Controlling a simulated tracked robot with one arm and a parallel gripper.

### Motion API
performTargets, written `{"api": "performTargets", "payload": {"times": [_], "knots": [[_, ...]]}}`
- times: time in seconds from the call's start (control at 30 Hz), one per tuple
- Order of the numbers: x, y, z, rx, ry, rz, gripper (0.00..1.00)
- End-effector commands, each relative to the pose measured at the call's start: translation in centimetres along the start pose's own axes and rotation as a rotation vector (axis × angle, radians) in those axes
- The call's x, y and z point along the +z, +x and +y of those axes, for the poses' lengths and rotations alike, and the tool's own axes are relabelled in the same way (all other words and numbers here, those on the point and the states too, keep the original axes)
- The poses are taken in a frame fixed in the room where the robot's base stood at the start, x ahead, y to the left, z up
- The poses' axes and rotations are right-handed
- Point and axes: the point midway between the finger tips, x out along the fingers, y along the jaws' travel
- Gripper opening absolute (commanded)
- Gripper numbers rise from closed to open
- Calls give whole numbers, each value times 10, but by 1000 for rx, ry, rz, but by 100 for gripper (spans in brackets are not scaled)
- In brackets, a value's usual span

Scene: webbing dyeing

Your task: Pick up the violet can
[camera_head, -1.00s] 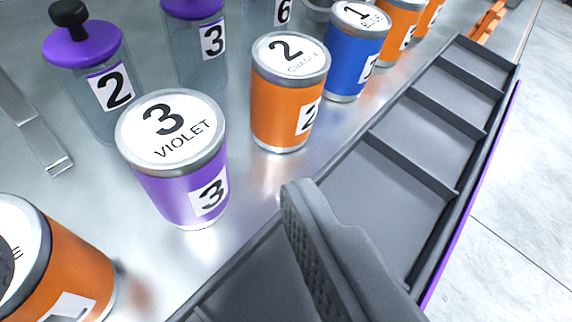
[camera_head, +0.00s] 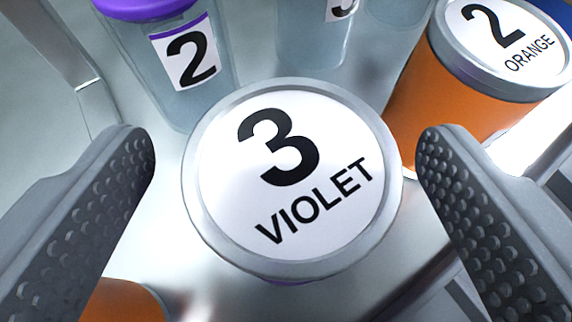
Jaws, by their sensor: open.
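The violet can (camera_head: 292,180) stands upright on the metal table, seen from above. Its white lid reads "3 VIOLET" and has a silver rim. Only a sliver of its violet side shows below the lid. My gripper (camera_head: 287,160) is open, with one textured finger to the left of the can and one to the right. Gaps show between both fingers and the lid in this view. How low the fingertips are against the can's side is hard to tell.
An orange can (camera_head: 450,90) labelled 2 stands close at the upper right, behind my right finger. A clear jar with a violet lid (camera_head: 185,60) labelled 2 stands behind left. Another orange object (camera_head: 122,302) shows at the lower left. Bare metal table (camera_head: 270,302) lies in front.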

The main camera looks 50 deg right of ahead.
Motion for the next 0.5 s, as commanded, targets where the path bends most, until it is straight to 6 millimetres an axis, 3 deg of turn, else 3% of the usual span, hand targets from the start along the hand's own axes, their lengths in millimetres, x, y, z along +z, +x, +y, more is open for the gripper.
{"api": "performTargets", "payload": {"times": [0.23,0.5], "knots": [[1,32,0,0,2,1,79],[0,38,-1,-2,0,1,79]]}}
